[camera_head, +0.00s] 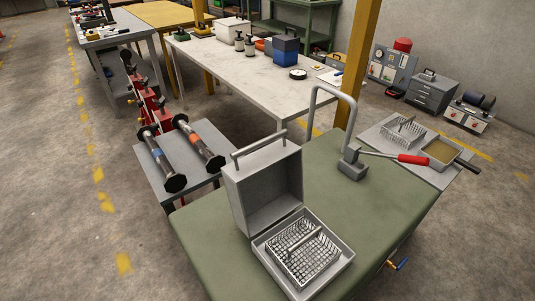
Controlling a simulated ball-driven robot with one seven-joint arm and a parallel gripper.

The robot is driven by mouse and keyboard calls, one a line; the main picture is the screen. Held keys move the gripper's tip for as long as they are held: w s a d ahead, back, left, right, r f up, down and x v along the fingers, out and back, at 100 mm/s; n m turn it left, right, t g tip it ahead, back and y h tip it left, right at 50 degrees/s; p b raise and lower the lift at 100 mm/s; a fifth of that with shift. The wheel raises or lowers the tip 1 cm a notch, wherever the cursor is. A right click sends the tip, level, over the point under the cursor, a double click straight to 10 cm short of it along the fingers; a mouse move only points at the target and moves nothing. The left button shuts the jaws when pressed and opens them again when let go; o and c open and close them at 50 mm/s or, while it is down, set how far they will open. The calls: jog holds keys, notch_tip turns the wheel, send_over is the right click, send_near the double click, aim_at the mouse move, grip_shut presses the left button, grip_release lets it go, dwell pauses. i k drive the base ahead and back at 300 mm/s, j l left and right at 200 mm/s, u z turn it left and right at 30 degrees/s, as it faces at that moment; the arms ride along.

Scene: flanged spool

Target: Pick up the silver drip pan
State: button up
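A shallow silver pan (421,154) with a tan inside and a dark handle sits at the right on a low grey surface behind the green table; it looks the most like the drip pan. The dark handle points right. A wire basket (402,131) stands just left of it on the same surface. My gripper is not in view, so I cannot see whether it is open or shut.
The green table (215,232) in front holds an open grey case (262,188) with a wire basket (303,254) in it and a press with a red-handled lever (412,159). Flanged spools (199,143) lie on a grey bench at left. Open floor lies left.

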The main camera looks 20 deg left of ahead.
aim_at(441, 152)
jog(key=i+l+u, duration=0.1)
jog(key=i+l, duration=0.35)
jog(key=i+l+u, duration=0.1)
jog(key=i+l, duration=0.4)
jog(key=i+l+u, duration=0.1)
jog(key=i+l, duration=0.35)
jog(key=l, duration=0.15)
jog(key=i+l, duration=0.45)
jog(key=i+l+u, duration=0.15)
jog(key=i+l, duration=0.25)
jog(key=l, duration=0.3)
